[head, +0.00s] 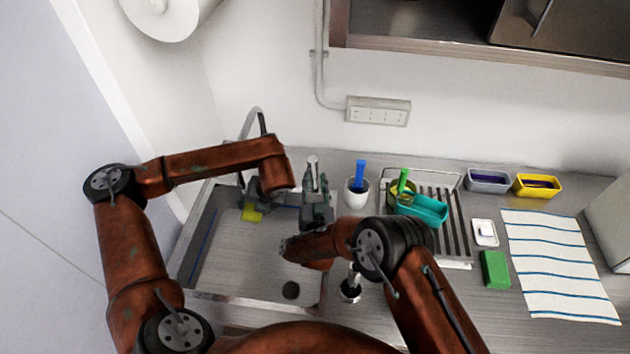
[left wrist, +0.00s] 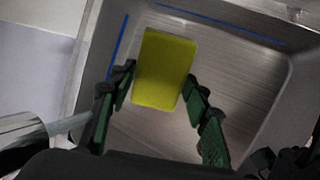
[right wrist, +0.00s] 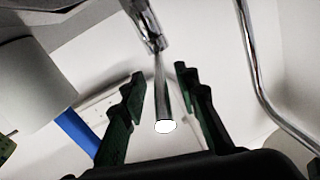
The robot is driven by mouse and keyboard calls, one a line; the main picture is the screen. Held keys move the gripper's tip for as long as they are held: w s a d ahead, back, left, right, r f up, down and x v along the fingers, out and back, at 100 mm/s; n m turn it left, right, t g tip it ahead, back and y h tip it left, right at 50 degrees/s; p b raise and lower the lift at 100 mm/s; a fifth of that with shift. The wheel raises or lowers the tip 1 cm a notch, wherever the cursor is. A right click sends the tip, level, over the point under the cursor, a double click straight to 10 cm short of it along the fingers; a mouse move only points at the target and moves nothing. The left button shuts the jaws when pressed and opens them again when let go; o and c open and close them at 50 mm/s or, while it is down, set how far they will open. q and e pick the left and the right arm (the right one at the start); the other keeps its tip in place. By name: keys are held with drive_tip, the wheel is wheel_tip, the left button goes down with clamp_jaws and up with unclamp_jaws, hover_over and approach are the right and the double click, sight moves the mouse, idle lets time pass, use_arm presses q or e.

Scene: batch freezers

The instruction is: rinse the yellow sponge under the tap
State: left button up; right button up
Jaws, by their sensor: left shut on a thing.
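The yellow sponge (head: 251,212) is held over the left part of the steel sink (head: 235,262). My left gripper (head: 258,203) is shut on it; in the left wrist view the sponge (left wrist: 165,68) sits between the two green fingers. The tap's curved spout (head: 250,118) rises behind my left gripper. A grey streak by a metal cylinder shows at the left of that view; I cannot tell if it is water. My right gripper (head: 317,204) is open near the tap's lever. In the right wrist view the chrome lever (right wrist: 161,85) stands between its spread fingers, apparently untouched.
A white cup with a blue brush (head: 357,190) and a dish rack (head: 452,218) with a teal container (head: 424,208) stand right of my right gripper. A soap pump (head: 350,289) is by the sink's right edge. A green sponge (head: 495,269) and striped cloth (head: 558,265) lie further right.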

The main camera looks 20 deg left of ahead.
drive_tip(key=v, duration=1.2)
drive_tip(key=shift+f, duration=0.15)
idle(0.7)
use_arm(q)
drive_tip(key=shift+w+d+b, duration=0.1)
drive_tip(key=shift+w+b, duration=0.25)
drive_tip(key=shift+w, duration=0.05)
use_arm(e)
drive_tip(key=shift+w+f, duration=0.1)
drive_tip(key=shift+f, duration=0.15)
use_arm(q)
drive_tip(key=shift+s, duration=0.2)
drive_tip(key=shift+s, duration=0.25)
use_arm(e)
drive_tip(key=shift+f, duration=0.1)
use_arm(q)
drive_tip(key=shift+s+d, duration=0.2)
drive_tip(key=shift+d, duration=0.65)
use_arm(e)
drive_tip(key=shift+f, duration=0.15)
